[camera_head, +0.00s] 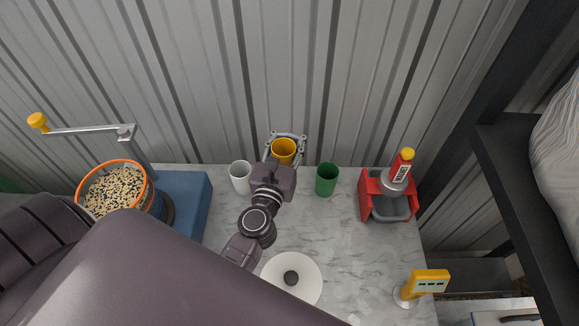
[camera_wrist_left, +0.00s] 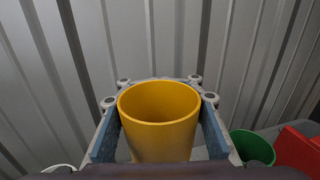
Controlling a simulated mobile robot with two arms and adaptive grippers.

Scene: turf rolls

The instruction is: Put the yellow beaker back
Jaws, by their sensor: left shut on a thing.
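The yellow beaker (camera_head: 284,150) is upright between the fingers of my left gripper (camera_head: 285,143), at the back of the marble-look table near the corrugated wall. In the left wrist view the yellow beaker (camera_wrist_left: 160,118) fills the middle, with the left gripper's fingers (camera_wrist_left: 160,128) closed on both of its sides. Its base is hidden by my wrist, so I cannot tell whether it touches the table. My right gripper is in neither view.
A white beaker (camera_head: 240,178) stands left of my gripper, a green beaker (camera_head: 327,180) right. A white lid (camera_head: 270,276) lies in front. A seed-filled bucket (camera_head: 148,198) stands left, a yellow device (camera_head: 429,281) front right.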

